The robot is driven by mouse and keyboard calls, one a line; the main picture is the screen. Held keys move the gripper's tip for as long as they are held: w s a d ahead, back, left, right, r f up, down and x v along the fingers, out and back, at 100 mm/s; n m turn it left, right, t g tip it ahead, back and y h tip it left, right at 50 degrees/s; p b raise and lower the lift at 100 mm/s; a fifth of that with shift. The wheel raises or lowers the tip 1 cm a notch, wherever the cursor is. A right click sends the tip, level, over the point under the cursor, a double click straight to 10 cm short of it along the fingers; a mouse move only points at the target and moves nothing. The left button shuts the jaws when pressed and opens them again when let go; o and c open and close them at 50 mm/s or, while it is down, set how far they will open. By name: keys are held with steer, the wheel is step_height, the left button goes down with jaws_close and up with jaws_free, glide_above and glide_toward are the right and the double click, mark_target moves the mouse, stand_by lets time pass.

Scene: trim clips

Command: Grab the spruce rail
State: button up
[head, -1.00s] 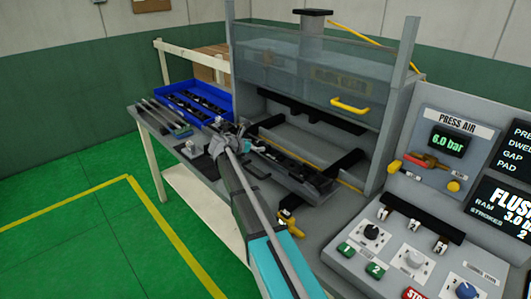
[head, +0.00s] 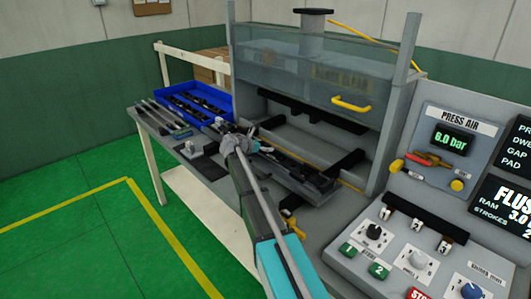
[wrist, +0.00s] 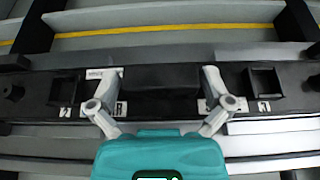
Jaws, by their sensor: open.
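Several thin rails (head: 158,118) lie side by side at the left end of the bench in the head view. Their near ends carry small coloured patches, one greenish. They are too small to tell which is spruce. My gripper (head: 236,143) is over the bench, to the right of these rails, near the front of the press. In the wrist view my gripper (wrist: 157,98) is open, its two fingers spread above a long black fixture (wrist: 158,76) with white labels and square pockets. Nothing shows held between the fingers. No rail is clearly identifiable in the wrist view.
A blue bin (head: 222,98) of dark parts stands behind the rails. The press (head: 310,75) has a raised clear guard with a yellow handle (head: 351,104). A control panel (head: 415,255) is at the right. A dark pad (head: 210,168) lies on the bench's front.

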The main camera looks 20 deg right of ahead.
mark_target(265, 143)
stand_by(0.4)
steer(key=c, duration=1.1)
steer(key=shift+o, duration=0.2)
steer(key=shift+r, duration=0.15)
step_height(265, 143, up, 3)
steer(key=p, duration=0.3)
steer(key=s+a+r+p, duration=0.6)
steer(key=s+r+p, duration=0.3)
steer(key=s, duration=0.3)
steer(key=shift+s+r+p, duration=0.35)
steer(key=shift+r+p, duration=0.05)
steer(key=shift+p, duration=0.1)
